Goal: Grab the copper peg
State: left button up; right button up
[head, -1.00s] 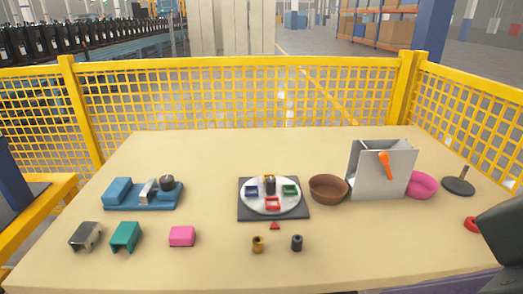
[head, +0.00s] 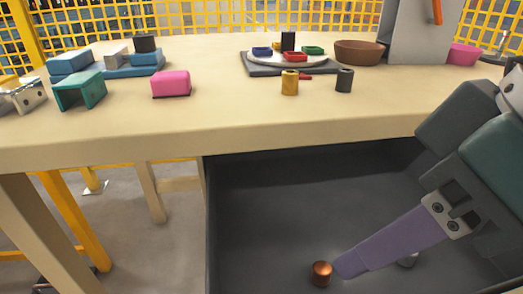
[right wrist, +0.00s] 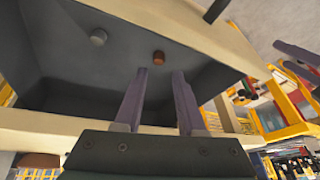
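The copper peg (head: 321,273) is a short round cylinder on the floor of a dark grey bin (head: 290,200) below the table's front edge. It also shows in the right wrist view (right wrist: 158,58), beyond the fingertips. My right gripper (head: 345,266) reaches down into the bin from the right, its purple fingertips close to the peg in the head view. In the right wrist view its fingers (right wrist: 162,73) are apart with nothing between them. My left gripper (right wrist: 279,52) seems to show at the right edge of the wrist view as two separated purple fingers; it is outside the head view.
The bin walls and table edge (head: 300,138) surround the reach. A brass cylinder (head: 290,82) and dark cylinder (head: 344,80) stand on the table.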

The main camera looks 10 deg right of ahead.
aim_at(326, 270)
jog(key=b+x, duration=0.4)
jog(key=x, duration=0.3)
jog(key=shift+w, duration=0.2)
jog(key=shift+r, duration=0.1)
jog(key=shift+c, duration=0.2)
grip_shut()
